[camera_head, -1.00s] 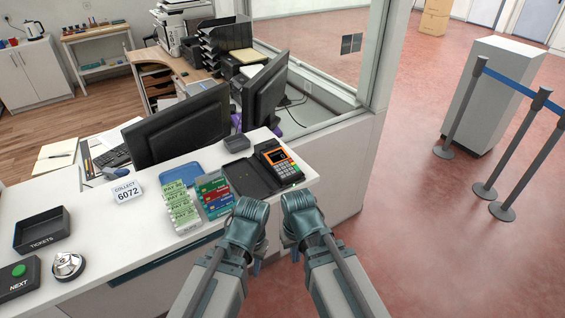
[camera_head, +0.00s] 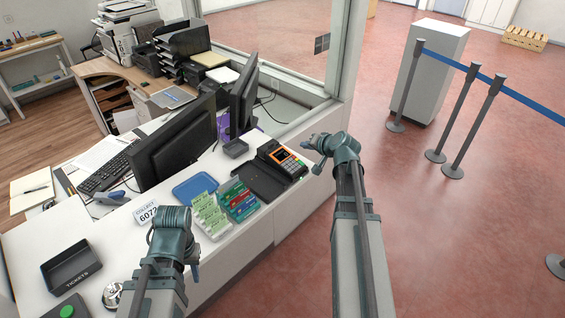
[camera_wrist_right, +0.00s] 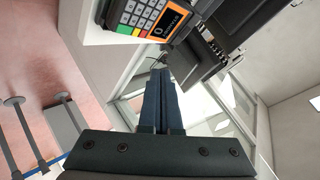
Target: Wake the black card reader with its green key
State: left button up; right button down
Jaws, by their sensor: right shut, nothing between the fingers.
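The black card reader (camera_head: 286,160), with an orange face, sits near the counter's right end beside a flat black tray. In the right wrist view the reader (camera_wrist_right: 150,22) is at the top, its screen and coloured keys showing, a green key (camera_wrist_right: 135,20) among them. My right gripper (camera_head: 308,143) is shut and empty, just right of the reader and apart from it. Its closed fingers (camera_wrist_right: 161,75) point up the middle of the wrist view, below the reader. My left gripper (camera_head: 192,262) hangs over the counter's front edge, left of the card racks; its fingers are mostly hidden.
The flat black tray (camera_head: 258,184), green and coloured card racks (camera_head: 211,214), a blue tray (camera_head: 195,187) and a number sign stand on the white counter. Monitors (camera_head: 172,140) and a window frame lie behind. A tickets tray (camera_head: 70,265) and bell are at left.

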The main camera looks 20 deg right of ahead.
aim_at(303, 167)
pick_arm(q)
jog(key=shift+a+r, duration=0.15)
jog(key=shift+a, duration=0.4)
pick_arm(e)
jog(key=shift+w+d+r+m+t+h, duration=0.15)
jog(key=shift+d+r+m+t+h, duration=0.15)
jog(key=shift+d+r, duration=0.35)
jog(key=shift+f, duration=0.2)
